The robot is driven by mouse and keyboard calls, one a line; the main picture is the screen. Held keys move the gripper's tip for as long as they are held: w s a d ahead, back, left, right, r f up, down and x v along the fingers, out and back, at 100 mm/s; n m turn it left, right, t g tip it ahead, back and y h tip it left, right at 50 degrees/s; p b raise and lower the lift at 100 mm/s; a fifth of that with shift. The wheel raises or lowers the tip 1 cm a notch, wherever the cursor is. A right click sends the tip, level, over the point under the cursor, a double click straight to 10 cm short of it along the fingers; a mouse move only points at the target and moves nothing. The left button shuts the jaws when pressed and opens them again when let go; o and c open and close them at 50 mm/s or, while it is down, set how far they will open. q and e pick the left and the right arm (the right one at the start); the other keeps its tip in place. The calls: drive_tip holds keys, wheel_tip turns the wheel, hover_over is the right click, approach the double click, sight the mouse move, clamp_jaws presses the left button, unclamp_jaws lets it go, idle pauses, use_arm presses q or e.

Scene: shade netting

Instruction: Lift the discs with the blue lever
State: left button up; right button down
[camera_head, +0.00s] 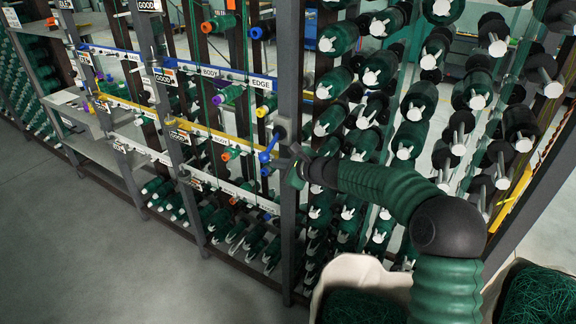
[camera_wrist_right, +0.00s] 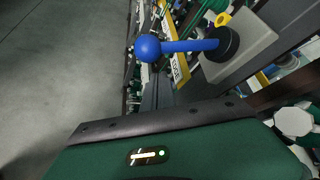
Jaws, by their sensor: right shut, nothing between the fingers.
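The blue lever (camera_head: 265,157) is on the dark grey upright post in the middle of the head view. In the right wrist view the blue lever (camera_wrist_right: 185,46) has a round ball end at left, and its shaft runs to a black hub on a pale grey plate (camera_wrist_right: 245,47). My right gripper (camera_head: 291,167) is shut and empty beside the post, close to the lever. In the wrist view a clear gap shows between the lever and my green wrist housing. I cannot pick out any discs for certain. My left gripper is not in view.
Racks of green netting spools (camera_head: 338,38) fill the back and right. Blue and yellow labelled rails (camera_head: 215,72) cross the left racks. A pale bin (camera_head: 352,272) with green netting stands at the lower right. Bare grey floor (camera_head: 90,240) lies at the left.

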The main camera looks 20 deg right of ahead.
sight(271, 147)
drive_tip(key=r+m+g+y+p, duration=0.1)
drive_tip(key=r+p, duration=0.1)
drive_tip(key=p, duration=0.6)
drive_tip(key=s+a+r+m+g+y+p, duration=0.1)
drive_tip(key=r+p, duration=0.2)
drive_tip(key=p, duration=0.5)
drive_tip(key=a+r+m+g+y+p, duration=0.1)
drive_tip(key=r+m+p, duration=0.1)
drive_tip(key=p, duration=0.6)
drive_tip(key=shift+s+a+r, duration=0.25)
drive_tip(key=shift+s+r, duration=0.05)
drive_tip(key=shift+s, duration=0.05)
drive_tip(key=shift+r+p, duration=0.15)
drive_tip(key=shift+p, duration=0.45)
drive_tip(key=shift+w+d+r, duration=0.1)
drive_tip(key=shift+d+r, duration=0.05)
drive_tip(key=shift+r, duration=0.4)
